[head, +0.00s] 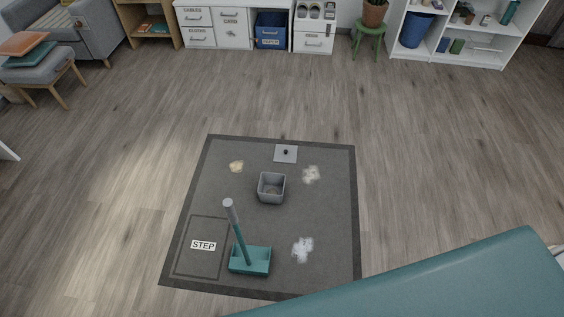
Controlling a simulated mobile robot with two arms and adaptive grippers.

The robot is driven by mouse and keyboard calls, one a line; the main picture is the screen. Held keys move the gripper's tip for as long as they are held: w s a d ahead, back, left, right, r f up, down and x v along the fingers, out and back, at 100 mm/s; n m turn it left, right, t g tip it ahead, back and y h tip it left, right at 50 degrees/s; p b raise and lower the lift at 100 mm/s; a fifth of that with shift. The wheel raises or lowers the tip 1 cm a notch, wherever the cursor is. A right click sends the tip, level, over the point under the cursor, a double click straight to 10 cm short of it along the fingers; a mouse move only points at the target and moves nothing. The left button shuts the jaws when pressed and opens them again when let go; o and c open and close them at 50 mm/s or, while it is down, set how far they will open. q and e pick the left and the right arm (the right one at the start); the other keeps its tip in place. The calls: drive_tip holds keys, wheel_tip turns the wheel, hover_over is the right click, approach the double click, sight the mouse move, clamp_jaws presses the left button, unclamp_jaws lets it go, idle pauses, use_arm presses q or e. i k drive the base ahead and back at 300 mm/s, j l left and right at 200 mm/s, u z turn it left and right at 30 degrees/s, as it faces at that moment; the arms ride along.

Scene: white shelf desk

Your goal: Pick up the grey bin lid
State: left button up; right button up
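The grey bin lid (281,154) is a flat square with a small dark knob (286,152). It lies on the dark grey mat (335,230) near the mat's far edge. The grey bin (271,199) is a small open square box that stands on the mat just nearer than the lid, apart from it. Neither of my grippers shows in the head view.
A teal dustpan (250,262) with an upright handle stands at the mat's near side, beside a marked STEP area (203,245). Several pale debris patches lie on the mat. Wooden floor (450,150) around it is clear. A teal surface fills the lower right.

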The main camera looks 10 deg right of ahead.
sight(283, 153)
drive_tip(key=z, duration=0.4)
drive_tip(key=l+z, duration=0.15)
drive_tip(key=l, duration=0.15)
drive_tip(key=i+l+z, duration=0.2)
drive_tip(key=l+z, duration=0.15)
drive_tip(key=l, duration=0.3)
drive_tip(key=i+l, duration=0.25)
drive_tip(key=i, duration=0.15)
drive_tip(key=i+l, duration=0.2)
drive_tip(key=i, duration=0.2)
drive_tip(key=i+l, duration=0.25)
drive_tip(key=i, duration=0.2)
drive_tip(key=i+l+u, duration=0.1)
drive_tip(key=i+u, duration=0.25)
drive_tip(key=i, duration=0.15)
drive_tip(key=i+l+u, duration=0.2)
drive_tip(key=i+u, duration=0.2)
drive_tip(key=i+l+u, duration=0.35)
drive_tip(key=i, duration=0.15)
